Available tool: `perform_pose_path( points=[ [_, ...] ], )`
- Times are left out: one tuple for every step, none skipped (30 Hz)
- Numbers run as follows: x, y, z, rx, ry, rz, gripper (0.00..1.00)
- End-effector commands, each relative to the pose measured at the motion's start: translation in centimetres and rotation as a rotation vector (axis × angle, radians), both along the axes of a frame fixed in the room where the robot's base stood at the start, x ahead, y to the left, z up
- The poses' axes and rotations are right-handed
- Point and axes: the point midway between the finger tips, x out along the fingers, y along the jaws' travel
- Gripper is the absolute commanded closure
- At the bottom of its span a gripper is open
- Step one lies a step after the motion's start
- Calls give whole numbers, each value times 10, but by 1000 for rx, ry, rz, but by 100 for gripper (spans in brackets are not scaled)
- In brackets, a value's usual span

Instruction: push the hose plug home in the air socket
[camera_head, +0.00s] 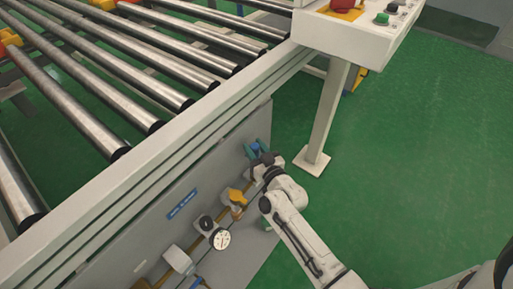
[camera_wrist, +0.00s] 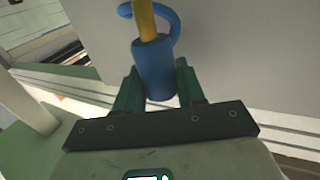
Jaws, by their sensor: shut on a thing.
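My gripper (camera_head: 264,165) is at the grey side panel under the roller conveyor, near its right end. In the wrist view its green fingers (camera_wrist: 158,88) are shut on a blue cylindrical body, which I take for the hose plug (camera_wrist: 154,72). A yellow rod-like part (camera_wrist: 145,20) meets the top of this body, and a blue curved piece (camera_wrist: 175,22) loops beside it. A blue part (camera_head: 252,150) also shows by my gripper in the head view. I cannot make out the air socket or how deep the plug sits.
Left of my gripper on the panel are a yellow valve (camera_head: 237,197), a round gauge (camera_head: 222,239) and a grey box (camera_head: 177,259). A control box (camera_head: 362,30) stands on a white post (camera_head: 330,115) behind. Green floor to the right is clear.

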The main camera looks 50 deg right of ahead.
Motion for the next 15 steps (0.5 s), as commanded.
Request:
perform_pose_path(
  points=[
    [0, 0, -1, -1, -1, 0, 95],
    [0, 0, -3, -1, -1, 0, 95],
    [0, 0, -5, -1, -1, 0, 95],
    [0, 0, -6, -1, -1, 0, 95],
    [0, 0, -8, -1, -1, 0, 95],
    [0, 0, -11, -1, -1, 0, 95],
    [0, 0, -13, -1, -1, 0, 95],
    [0, 0, -16, -1, -1, 0, 95],
    [0, 0, -19, -1, 0, 0, 95],
    [0, 0, -22, -2, 1, 0, 95],
    [0, 0, -25, -1, 0, 0, 95],
    [0, 0, -29, -1, 0, 0, 95],
    [0, 0, -31, -1, 0, 0, 95],
    [0, 0, -34, -1, 0, 0, 95],
    [0, 0, -38, -1, 0, 0, 95]
  ],
)
